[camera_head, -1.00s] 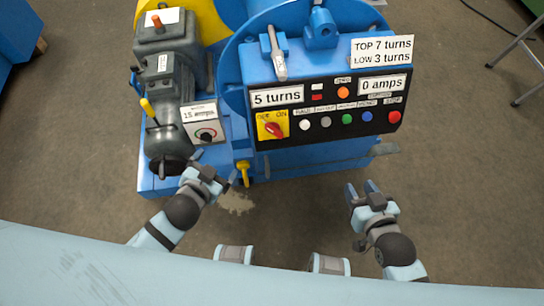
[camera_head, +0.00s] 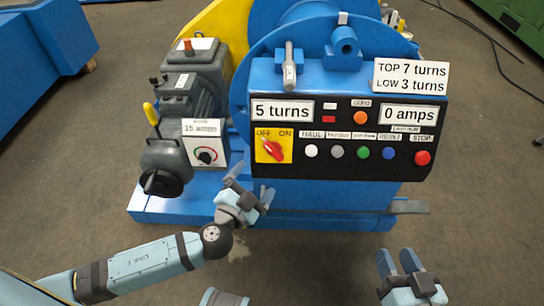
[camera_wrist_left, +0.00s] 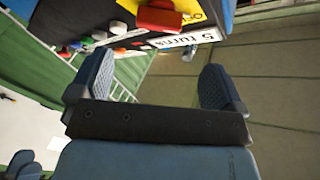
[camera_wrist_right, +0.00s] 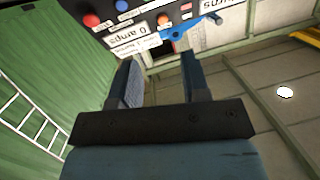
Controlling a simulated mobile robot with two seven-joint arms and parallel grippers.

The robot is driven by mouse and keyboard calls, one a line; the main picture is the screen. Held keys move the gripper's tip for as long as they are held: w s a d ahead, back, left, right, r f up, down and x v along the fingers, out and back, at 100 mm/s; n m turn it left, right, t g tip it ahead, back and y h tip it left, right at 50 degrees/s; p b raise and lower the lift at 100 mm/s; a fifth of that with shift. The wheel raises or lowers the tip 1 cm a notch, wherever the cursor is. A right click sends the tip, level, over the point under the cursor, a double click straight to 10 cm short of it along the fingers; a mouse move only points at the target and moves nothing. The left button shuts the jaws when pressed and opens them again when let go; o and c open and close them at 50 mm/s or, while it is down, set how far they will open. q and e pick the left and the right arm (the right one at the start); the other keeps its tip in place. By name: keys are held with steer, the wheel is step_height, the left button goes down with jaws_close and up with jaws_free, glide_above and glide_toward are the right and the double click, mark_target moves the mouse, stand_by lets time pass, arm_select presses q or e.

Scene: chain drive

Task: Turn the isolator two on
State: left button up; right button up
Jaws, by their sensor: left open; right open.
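The isolator is a red rotary knob (camera_head: 271,149) on a yellow plate marked OFF and ON, at the left end of the black control panel (camera_head: 290,170). The knob sits at a slant; its exact setting is hard to tell. No label reading "two" is legible. The knob also shows upside down at the top of the left wrist view (camera_wrist_left: 158,17), ahead of the fingers. My left gripper (camera_head: 250,183) is open and empty, below the knob in the picture and apart from it. My right gripper (camera_head: 398,262) is open and empty, low at the right.
The panel carries a row of coloured buttons, with a red stop button (camera_head: 422,158) at its right end. A grey motor (camera_head: 190,85) with a 15 amps dial box (camera_head: 203,145) stands left. A blue base ledge (camera_head: 320,218) runs below. Floor in front is clear.

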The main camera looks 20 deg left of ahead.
mark_target(271, 154)
arm_select(q)
steer(key=w, duration=0.3)
steer(key=w+d, duration=0.1)
steer(key=w, duration=0.5)
steer(key=shift+w+d, duration=0.25)
steer(key=shift+w, duration=0.15)
steer(key=c, duration=0.9)
